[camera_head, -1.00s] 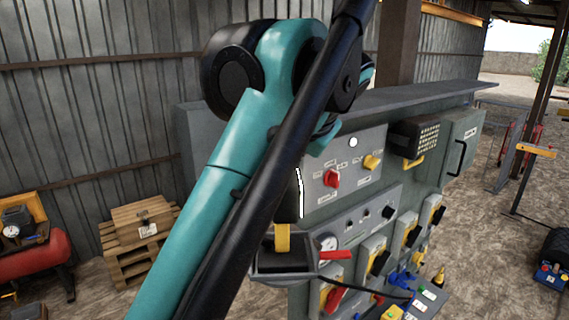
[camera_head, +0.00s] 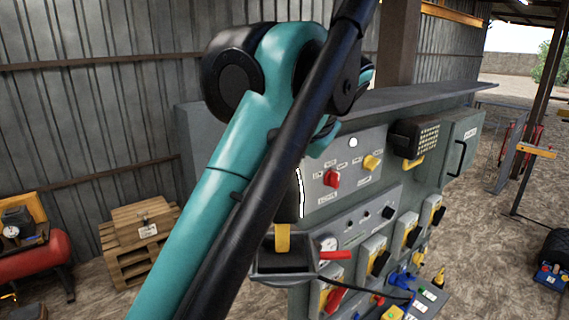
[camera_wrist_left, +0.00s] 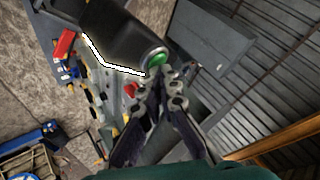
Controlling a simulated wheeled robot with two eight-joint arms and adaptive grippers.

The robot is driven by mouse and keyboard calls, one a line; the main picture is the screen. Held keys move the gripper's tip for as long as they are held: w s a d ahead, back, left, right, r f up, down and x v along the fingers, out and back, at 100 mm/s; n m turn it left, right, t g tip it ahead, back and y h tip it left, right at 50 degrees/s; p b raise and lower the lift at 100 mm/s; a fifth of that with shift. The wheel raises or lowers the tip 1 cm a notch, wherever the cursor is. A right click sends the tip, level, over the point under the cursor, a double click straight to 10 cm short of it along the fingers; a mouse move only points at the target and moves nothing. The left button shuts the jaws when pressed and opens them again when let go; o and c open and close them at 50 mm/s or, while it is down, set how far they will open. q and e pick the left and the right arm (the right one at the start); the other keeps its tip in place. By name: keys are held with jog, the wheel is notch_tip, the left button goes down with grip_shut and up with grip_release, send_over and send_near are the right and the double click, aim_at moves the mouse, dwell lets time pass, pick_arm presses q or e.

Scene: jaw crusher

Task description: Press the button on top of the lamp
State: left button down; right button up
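The lamp (camera_wrist_left: 112,35) is a dark body with a glowing white strip along one edge and a green button (camera_wrist_left: 158,59) on its end, seen in the left wrist view. My left gripper (camera_wrist_left: 160,76) has its fingertips together with nothing visible between them. The tips are right at the button's edge; I cannot tell whether they touch it. In the head view the lamp (camera_head: 287,205) is partly hidden behind my left arm, with its lit strip and yellow part showing. My left gripper is hidden there. My right gripper is in neither view.
A grey control panel (camera_head: 334,212) with red and yellow knobs stands by the lamp. A black floodlight (camera_head: 414,138) is mounted farther right. Wooden pallets (camera_head: 133,262) and a red tank (camera_head: 38,262) stand at left, by a corrugated wall. Open ground lies at right.

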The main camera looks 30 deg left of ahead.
pick_arm(q)
jog(key=shift+s+d+f, duration=0.1)
jog(key=shift+f, duration=0.4)
jog(key=shift+r+p, duration=0.35)
jog(key=shift+r, duration=0.05)
jog(key=shift+a+f, duration=0.1)
jog(key=shift+a, duration=0.35)
jog(key=r+p, duration=0.6)
jog(key=shift+w+r, duration=0.2)
jog(key=shift+w, duration=0.05)
jog(key=shift+a+f, duration=0.1)
